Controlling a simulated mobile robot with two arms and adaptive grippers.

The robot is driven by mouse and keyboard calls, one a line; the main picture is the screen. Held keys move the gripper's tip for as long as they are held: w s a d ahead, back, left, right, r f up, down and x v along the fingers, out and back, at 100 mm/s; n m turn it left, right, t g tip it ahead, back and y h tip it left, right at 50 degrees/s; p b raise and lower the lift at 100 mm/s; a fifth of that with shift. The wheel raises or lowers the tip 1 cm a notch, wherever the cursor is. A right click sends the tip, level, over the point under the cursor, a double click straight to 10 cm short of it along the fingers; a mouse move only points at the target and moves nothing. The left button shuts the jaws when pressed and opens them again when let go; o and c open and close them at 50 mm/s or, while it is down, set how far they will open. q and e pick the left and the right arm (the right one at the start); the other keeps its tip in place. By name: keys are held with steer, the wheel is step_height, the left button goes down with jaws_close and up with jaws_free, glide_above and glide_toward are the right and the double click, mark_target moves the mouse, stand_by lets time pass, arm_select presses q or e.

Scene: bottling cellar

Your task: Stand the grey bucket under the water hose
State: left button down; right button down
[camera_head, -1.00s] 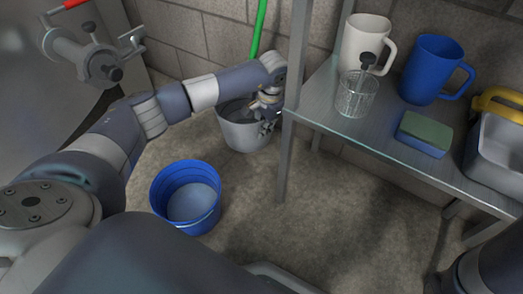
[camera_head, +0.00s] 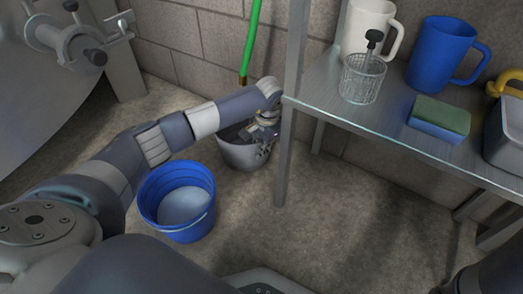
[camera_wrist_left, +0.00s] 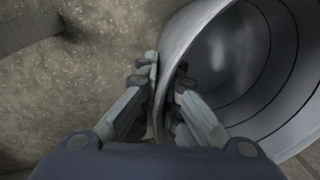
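The grey bucket (camera_head: 240,156) is near the back wall, left of the shelf's front leg, and seems slightly tilted. My left gripper (camera_head: 262,130) is at its right rim. In the left wrist view, the fingers (camera_wrist_left: 167,82) are closed on the rim of the grey bucket (camera_wrist_left: 283,45), one finger inside and one outside. The inside of the bucket looks empty there. My arm hides part of the rim in the head view. I cannot make out a water hose for certain. My right gripper is out of view.
A blue bucket (camera_head: 184,228) stands on the floor in front of the grey one. A green pole (camera_head: 253,42) leans at the wall. A metal shelf (camera_head: 335,108) with mugs, a wire basket and a sponge is at right; a large tank (camera_head: 40,100) with a valve is at left.

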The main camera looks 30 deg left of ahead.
arm_select(q)
steer(key=c, duration=2.2)
jaws_free()
steer(key=shift+f, duration=0.1)
steer(key=shift+c, duration=0.2)
steer(key=o, duration=0.4)
steer(key=shift+o, duration=0.2)
step_height(320, 180, up, 12)
steer(key=d+p, duration=0.1)
steer(key=p, duration=0.7)
steer(key=shift+s+d, duration=0.3)
steer(key=shift+s, duration=0.05)
